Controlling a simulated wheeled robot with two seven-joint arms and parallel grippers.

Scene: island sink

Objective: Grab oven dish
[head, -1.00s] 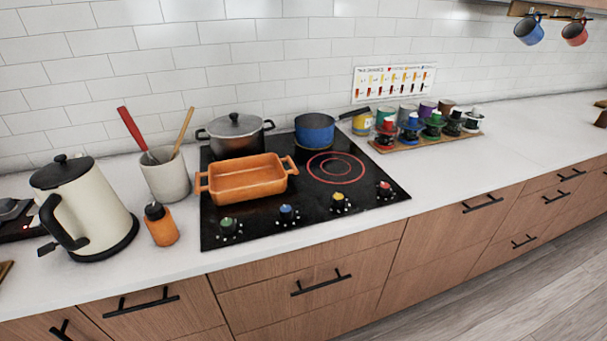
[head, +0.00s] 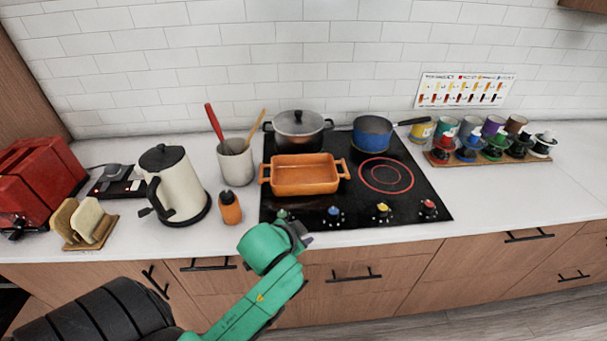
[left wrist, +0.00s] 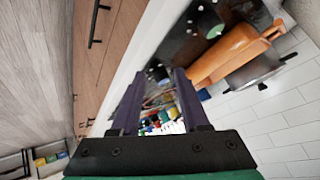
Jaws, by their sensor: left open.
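The orange rectangular oven dish (head: 303,178) sits on the left front part of the black cooktop (head: 405,205), with a handle at each short end. My left gripper (head: 303,236) is in front of the counter edge, nearer than the dish and apart from it. In the left wrist view my left gripper (left wrist: 155,85) has its two dark fingers spread with nothing held between them. The oven dish (left wrist: 222,55) shows beyond the fingers at the upper right of that view. My right gripper is in neither view.
A lidded pot (head: 298,125) stands right behind the dish, and a blue saucepan (head: 372,135) stands behind to its right. An orange bottle (head: 230,208), a utensil crock (head: 236,165) and a cream kettle (head: 175,190) stand left of the cooktop.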

